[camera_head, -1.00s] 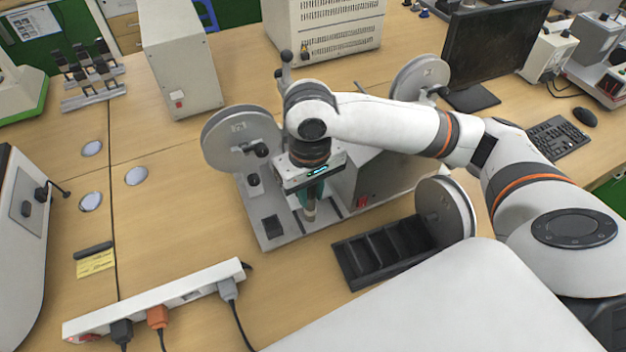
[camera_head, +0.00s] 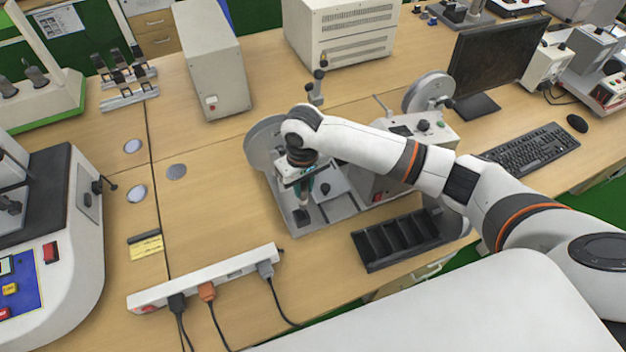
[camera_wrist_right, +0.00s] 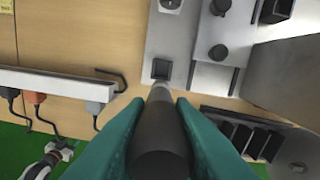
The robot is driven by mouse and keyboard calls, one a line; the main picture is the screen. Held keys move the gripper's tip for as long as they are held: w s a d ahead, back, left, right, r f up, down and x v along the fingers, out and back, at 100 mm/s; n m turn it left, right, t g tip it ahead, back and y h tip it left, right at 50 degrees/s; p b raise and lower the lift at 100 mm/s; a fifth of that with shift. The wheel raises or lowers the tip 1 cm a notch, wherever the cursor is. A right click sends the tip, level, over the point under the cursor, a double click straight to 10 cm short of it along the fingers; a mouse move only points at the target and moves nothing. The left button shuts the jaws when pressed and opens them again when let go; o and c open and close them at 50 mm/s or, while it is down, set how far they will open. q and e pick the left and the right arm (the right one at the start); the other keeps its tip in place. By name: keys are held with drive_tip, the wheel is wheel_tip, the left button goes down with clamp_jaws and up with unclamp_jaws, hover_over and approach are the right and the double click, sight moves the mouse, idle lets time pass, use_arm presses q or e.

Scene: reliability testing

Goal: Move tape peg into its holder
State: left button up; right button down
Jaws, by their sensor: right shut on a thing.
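My right gripper (camera_head: 304,186) is shut on the tape peg, a dark cylinder (camera_wrist_right: 160,140) that points down. In the head view the lower end of the peg (camera_head: 303,203) shows below the teal fingers. A black square socket, which looks like the holder (camera_wrist_right: 161,69), sits on the grey base plate (camera_wrist_right: 178,35) of the tape machine. In the wrist view the peg's tip lies just short of this socket. Whether the tip is over it or touching, I cannot tell. In the head view the arm and peg partly cover this area.
A black compartment tray (camera_head: 405,258) stands right of the base plate. A white power strip (camera_head: 205,280) with plugs and cables lies to the left. A large grey reel (camera_head: 262,142) stands behind my right gripper.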

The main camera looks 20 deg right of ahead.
use_arm(q)
wheel_tip(320, 180, up, 4)
drive_tip(key=p, duration=0.3)
drive_tip(key=f+b, duration=0.2)
drive_tip(key=b, duration=0.1)
drive_tip(key=f+b, duration=0.1)
drive_tip(key=f, duration=0.1)
drive_tip(key=shift+a, duration=0.3)
use_arm(e)
drive_tip(key=shift+n, duration=0.6)
drive_tip(key=f, duration=0.1)
drive_tip(key=w+f, duration=0.1)
drive_tip(key=f, duration=0.1)
drive_tip(key=w+f, duration=0.1)
drive_tip(key=f, duration=0.1)
drive_tip(key=shift+a+f, duration=0.1)
drive_tip(key=shift+f, duration=0.05)
use_arm(q)
drive_tip(key=shift+r, duration=0.2)
drive_tip(key=shift+r, duration=0.3)
use_arm(e)
drive_tip(key=shift+f, duration=0.15)
use_arm(q)
drive_tip(key=shift+f, duration=0.3)
use_arm(e)
drive_tip(key=shift+f, duration=0.75)
drive_tip(key=shift+f, duration=0.1)
